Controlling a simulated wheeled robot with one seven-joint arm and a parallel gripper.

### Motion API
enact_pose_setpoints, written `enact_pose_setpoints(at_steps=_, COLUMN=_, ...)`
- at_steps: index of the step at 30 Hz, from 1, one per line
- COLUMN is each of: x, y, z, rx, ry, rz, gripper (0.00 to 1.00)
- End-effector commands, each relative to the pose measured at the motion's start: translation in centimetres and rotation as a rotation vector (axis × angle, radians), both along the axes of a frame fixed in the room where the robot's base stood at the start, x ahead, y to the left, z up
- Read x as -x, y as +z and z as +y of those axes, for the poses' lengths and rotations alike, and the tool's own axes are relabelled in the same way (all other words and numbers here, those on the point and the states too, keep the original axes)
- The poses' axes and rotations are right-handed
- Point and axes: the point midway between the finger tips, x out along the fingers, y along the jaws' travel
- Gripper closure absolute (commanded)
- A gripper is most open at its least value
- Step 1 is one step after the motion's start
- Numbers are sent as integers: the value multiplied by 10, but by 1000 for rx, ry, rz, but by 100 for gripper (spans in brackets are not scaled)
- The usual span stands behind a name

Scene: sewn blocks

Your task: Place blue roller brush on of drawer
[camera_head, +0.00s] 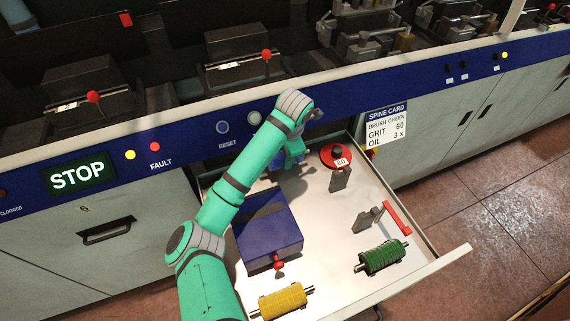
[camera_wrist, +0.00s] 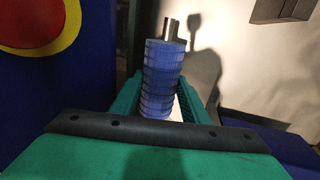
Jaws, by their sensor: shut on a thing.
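The blue roller brush (camera_wrist: 163,80) is between the teal fingers of my gripper (camera_wrist: 160,105) in the wrist view, its metal shaft end sticking out at the top. My gripper is shut on it. In the head view my gripper (camera_head: 290,161) is at the back of the open drawer (camera_head: 335,235), largely hidden behind my arm; only a bit of blue shows there. How far the brush is above the drawer floor I cannot tell. A brush shadow falls on the pale surface in the wrist view.
The drawer holds a dark blue box (camera_head: 268,228), a yellow roller (camera_head: 283,301), a green roller (camera_head: 381,256), a red disc (camera_head: 336,156) and a red-handled tool (camera_head: 397,218). A blue panel with a red-and-yellow round mark (camera_wrist: 35,20) is close on the left in the wrist view.

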Motion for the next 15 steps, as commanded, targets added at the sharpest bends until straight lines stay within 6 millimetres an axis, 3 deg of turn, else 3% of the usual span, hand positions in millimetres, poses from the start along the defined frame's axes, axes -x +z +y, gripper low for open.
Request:
enact_pose_setpoints(at_steps=8, x=0, y=-19, z=-1, rx=1, ry=0, rz=0, gripper=86)
enact_pose_setpoints(at_steps=15, x=0, y=-48, z=2, rx=1, ry=3, rz=0, gripper=86)
